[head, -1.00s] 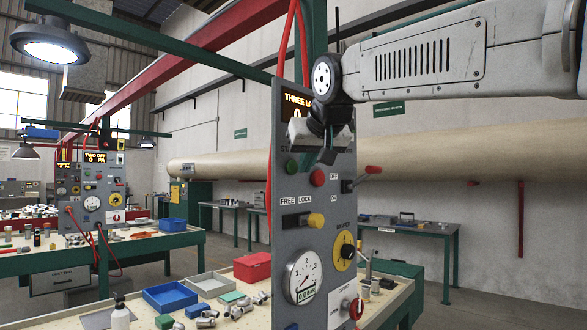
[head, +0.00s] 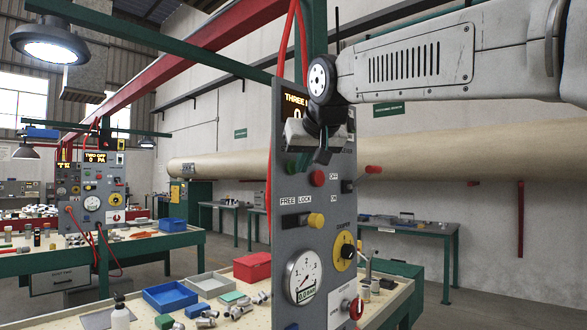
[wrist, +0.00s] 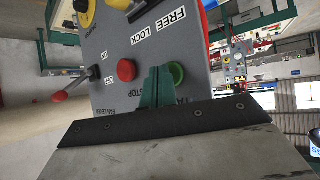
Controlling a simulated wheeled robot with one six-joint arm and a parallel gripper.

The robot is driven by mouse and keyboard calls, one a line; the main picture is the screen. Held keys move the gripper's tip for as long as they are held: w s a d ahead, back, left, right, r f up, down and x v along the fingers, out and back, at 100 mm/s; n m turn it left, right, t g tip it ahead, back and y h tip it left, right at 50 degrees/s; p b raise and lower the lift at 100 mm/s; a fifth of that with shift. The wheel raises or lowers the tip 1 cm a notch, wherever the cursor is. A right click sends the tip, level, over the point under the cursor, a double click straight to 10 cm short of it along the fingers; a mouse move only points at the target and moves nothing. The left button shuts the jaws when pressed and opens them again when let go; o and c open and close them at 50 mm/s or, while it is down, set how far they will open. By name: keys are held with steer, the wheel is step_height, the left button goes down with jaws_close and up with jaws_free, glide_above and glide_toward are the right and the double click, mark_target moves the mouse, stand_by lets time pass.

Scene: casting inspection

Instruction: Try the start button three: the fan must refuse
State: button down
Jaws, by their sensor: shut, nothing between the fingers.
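The grey panel three (head: 285,230) stands upright, its display (head: 297,98) starting with "THREE" and partly hidden by my wrist. My gripper (head: 322,156) is shut and empty in front of its upper part. The green start button (head: 292,167) is left of the red stop button (head: 317,178). In the wrist view my fingertips (wrist: 158,72) appear close beside the green button (wrist: 177,73), between it and the red button (wrist: 127,70); contact cannot be told. The yellow slider knob (head: 316,220) is at the LOCK side of the FREE/LOCK slot.
A red-ended lever (head: 372,170) sticks out right of the buttons, by OFF/ON labels. Below are a gauge (head: 304,276), a yellow dial (head: 343,251) and a red knob (head: 355,308). Blue tray (head: 171,297) and red box (head: 252,267) are on the bench behind.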

steer(key=shift+w+a, duration=0.2)
steer(key=shift+a, duration=0.05)
stand_by(0.6)
steer(key=shift+s+d, duration=0.5)
steer(key=shift+d, duration=0.15)
steer(key=s+d, duration=0.1)
steer(key=d, duration=0.1)
steer(key=s+d, duration=0.2)
stand_by(0.3)
stand_by(0.6)
